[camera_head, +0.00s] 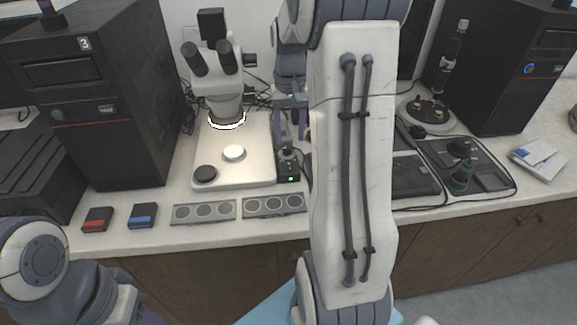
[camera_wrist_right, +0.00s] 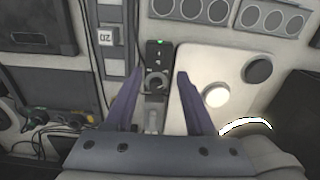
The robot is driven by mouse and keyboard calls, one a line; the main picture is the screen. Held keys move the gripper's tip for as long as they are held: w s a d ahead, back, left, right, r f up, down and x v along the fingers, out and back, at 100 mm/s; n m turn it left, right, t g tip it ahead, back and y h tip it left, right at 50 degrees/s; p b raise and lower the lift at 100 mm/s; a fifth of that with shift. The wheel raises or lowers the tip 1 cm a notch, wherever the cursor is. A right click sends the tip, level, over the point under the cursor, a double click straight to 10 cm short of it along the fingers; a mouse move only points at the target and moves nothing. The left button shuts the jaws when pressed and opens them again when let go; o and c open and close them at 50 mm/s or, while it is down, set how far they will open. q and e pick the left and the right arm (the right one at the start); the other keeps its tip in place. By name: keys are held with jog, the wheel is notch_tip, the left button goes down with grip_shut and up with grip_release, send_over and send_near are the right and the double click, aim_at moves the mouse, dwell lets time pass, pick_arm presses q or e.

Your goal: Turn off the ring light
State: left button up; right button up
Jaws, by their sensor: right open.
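The ring light (camera_head: 227,122) glows as a bright white ring under the head of the stereo microscope (camera_head: 217,75); part of its arc also shows in the right wrist view (camera_wrist_right: 245,125). Its likely control box (camera_head: 289,166) is a small black box right of the microscope base, with a green lamp lit. In the right wrist view the control box (camera_wrist_right: 158,58) shows a round black knob and a switch. My right gripper (camera_wrist_right: 160,74) is open and empty, its purple fingers on either side of the knob, with no clear contact. My left gripper is out of view.
The white microscope base (camera_head: 258,150) stands left of the control box. Two grey sample holders (camera_head: 204,211) (camera_head: 274,205) lie in front. Red (camera_head: 97,219) and blue (camera_head: 143,215) boxes lie near the front edge. Cables run behind.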

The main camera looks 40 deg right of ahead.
aim_at(290, 169)
notch_tip(290, 169, down, 10)
jog(key=shift+f, duration=0.15)
dwell(0.3)
grip_shut()
